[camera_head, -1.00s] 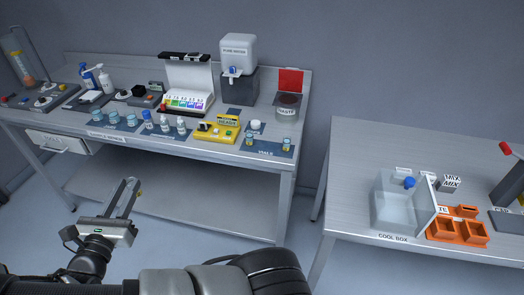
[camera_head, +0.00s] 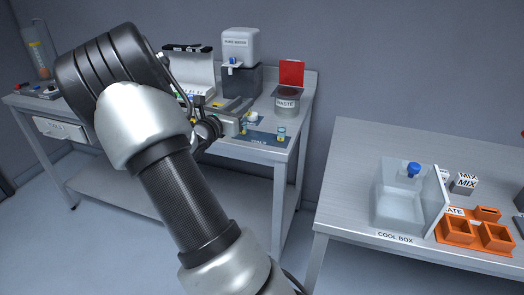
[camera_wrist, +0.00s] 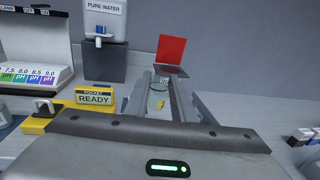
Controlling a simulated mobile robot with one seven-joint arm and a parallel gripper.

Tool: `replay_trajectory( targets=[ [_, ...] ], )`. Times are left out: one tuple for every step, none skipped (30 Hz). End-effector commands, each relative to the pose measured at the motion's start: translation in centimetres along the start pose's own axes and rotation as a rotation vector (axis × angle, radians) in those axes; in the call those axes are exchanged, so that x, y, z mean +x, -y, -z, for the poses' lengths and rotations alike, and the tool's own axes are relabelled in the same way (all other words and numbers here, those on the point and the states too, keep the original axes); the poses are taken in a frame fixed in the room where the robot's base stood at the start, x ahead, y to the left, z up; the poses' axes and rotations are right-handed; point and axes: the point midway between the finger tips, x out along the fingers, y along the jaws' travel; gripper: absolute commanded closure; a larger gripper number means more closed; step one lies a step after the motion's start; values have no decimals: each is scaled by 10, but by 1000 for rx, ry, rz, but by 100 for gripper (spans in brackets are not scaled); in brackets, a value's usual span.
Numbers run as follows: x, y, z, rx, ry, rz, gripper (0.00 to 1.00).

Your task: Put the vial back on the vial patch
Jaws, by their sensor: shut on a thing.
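The dark blue vial patch (camera_head: 268,139) lies at the right end of the long bench, partly hidden by my arm. One small vial (camera_head: 281,132) stands on its right part. My gripper (camera_head: 241,115) is over the patch's left part, shut on another small vial (camera_head: 243,128) that is mostly hidden. In the wrist view a small glassy vial (camera_wrist: 159,88) shows between the two fingers of my gripper (camera_wrist: 167,85). I cannot tell whether the held vial touches the patch. A white-capped item (camera_head: 253,117) is close beside the fingers.
The waste bin (camera_head: 286,104) with its red lid up and the pure-water dispenser (camera_head: 239,45) stand behind. The yellow pocket block (camera_wrist: 94,97) is left of the fingers. A separate table at right holds the clear cool box (camera_head: 404,204) and orange trays (camera_head: 457,232).

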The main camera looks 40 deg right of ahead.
Motion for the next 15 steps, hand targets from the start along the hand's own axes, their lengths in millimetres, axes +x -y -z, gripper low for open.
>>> replay_trajectory(
  targets=[
    [15, 13, 1, 3, 1, 19, 100],
    [20, 19, -1, 3, 1, 25, 100],
    [27, 24, -4, 3, 0, 30, 100],
    [30, 28, -5, 2, 0, 34, 100],
    [34, 30, -6, 1, -1, 37, 100],
    [36, 33, -4, -1, -1, 40, 100],
    [37, 34, -2, -2, -2, 41, 100],
    [38, 35, 3, -2, -3, 42, 100],
    [39, 36, 10, -3, -3, 43, 100],
    [39, 35, 16, -5, -4, 43, 100],
    [39, 35, 22, -6, -5, 43, 100],
    [38, 35, 30, -5, -4, 42, 100],
    [38, 35, 35, -5, -3, 42, 100],
    [38, 34, 40, -5, -3, 42, 100],
    [38, 34, 45, -3, -3, 42, 100]
  ],
)
